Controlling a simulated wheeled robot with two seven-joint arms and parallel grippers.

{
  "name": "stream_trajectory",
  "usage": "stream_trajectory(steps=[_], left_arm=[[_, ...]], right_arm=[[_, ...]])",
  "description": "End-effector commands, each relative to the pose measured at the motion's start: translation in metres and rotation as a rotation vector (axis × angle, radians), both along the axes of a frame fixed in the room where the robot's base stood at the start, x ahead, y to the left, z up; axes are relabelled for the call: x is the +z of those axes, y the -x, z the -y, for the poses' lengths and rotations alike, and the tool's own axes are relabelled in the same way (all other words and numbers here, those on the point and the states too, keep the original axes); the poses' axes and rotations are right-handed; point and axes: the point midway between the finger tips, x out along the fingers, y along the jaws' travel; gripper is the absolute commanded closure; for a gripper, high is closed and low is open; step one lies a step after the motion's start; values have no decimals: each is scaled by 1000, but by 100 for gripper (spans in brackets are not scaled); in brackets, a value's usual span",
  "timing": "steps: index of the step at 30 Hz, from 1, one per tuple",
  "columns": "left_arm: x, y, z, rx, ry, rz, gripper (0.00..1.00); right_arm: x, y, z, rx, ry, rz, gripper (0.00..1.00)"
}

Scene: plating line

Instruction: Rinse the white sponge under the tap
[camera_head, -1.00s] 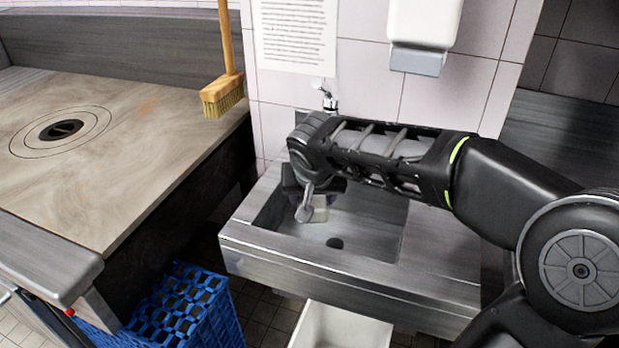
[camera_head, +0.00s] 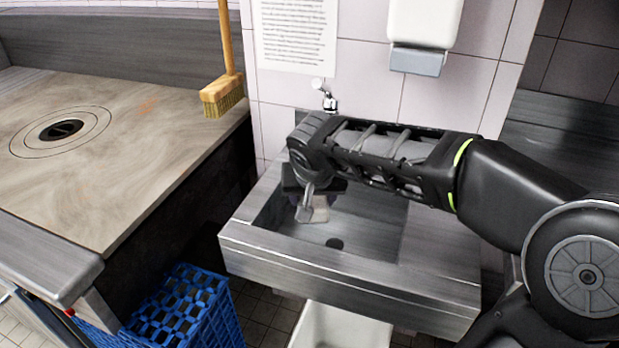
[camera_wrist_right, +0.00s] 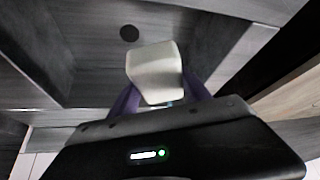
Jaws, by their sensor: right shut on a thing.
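The white sponge (camera_wrist_right: 155,72) is between the purple-sided fingers of my right gripper (camera_wrist_right: 160,98) in the right wrist view. In the head view the sponge (camera_head: 320,212) shows partly, below the gripper (camera_head: 308,205), inside the metal sink (camera_head: 375,262). The gripper is shut on it and holds it over the basin, left of the dark drain (camera_head: 334,243). The tap (camera_head: 327,98) stands at the back wall behind my wrist; its lower part is hidden by the arm. I cannot see whether water runs. My left gripper is not in view.
A dispenser (camera_head: 424,35) hangs on the tiled wall above the sink. A broom (camera_head: 222,96) leans at the left by a large cooking surface (camera_head: 100,165). A blue crate (camera_head: 190,315) and a white bin (camera_head: 340,328) stand on the floor below.

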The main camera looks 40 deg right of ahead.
Motion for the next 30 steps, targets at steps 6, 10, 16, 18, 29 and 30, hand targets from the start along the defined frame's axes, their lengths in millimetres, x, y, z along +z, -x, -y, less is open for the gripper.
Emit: stream_trajectory(steps=[6, 10, 16, 18, 29, 30], left_arm=[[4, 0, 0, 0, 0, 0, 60], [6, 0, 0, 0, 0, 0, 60], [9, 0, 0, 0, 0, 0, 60], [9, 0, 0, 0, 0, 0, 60], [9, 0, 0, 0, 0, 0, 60], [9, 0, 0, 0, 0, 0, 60]], right_arm=[[16, 15, -8, 0, 1, 2, 82], [25, 25, -14, 0, 1, 3, 82], [35, 37, -22, 0, 1, 1, 82], [37, 39, -23, 0, 1, 1, 82], [36, 39, -23, 0, 0, 0, 82], [36, 39, -23, 0, 0, 0, 82]])
